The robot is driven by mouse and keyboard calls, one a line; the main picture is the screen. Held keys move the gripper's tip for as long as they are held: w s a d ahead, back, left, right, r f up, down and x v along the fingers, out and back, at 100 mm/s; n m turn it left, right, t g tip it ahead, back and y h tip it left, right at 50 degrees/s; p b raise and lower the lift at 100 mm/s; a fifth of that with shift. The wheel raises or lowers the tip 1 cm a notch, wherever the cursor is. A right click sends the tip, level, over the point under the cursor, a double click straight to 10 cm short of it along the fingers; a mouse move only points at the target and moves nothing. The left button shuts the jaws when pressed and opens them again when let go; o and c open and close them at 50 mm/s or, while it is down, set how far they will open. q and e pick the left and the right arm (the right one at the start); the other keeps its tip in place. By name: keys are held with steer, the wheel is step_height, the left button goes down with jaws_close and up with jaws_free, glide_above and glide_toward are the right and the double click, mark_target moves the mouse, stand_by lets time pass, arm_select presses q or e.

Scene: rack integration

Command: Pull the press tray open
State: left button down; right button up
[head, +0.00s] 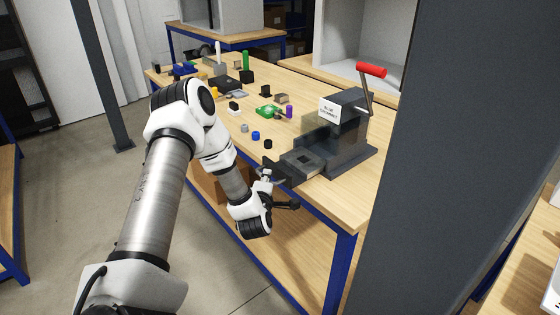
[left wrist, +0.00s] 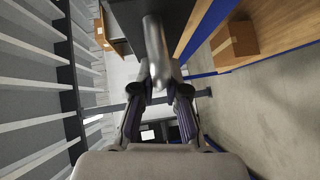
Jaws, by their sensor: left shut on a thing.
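The press (head: 342,130) is a dark grey machine near the table's right front corner, with a white label and a red-handled lever. Its tray (head: 306,158), with a square recess, sticks out of the press toward the front edge of the table. My left gripper (head: 271,184) is at the tray's front end, just off the table edge. In the left wrist view my left gripper (left wrist: 158,93) is shut on a rounded grey handle (left wrist: 154,45) in front of a dark block. The fingertips partly hide the handle. My right gripper is not in view.
The red lever handle (head: 371,70) stands above the press. A large dark column (head: 430,160) fills the right foreground. Open floor lies left.

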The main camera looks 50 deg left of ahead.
arm_select(q)
steer(key=shift+s, duration=0.7)
steer(key=c, duration=1.2)
jaws_free()
steer(key=shift+a, duration=0.1)
steer(key=v, duration=1.2)
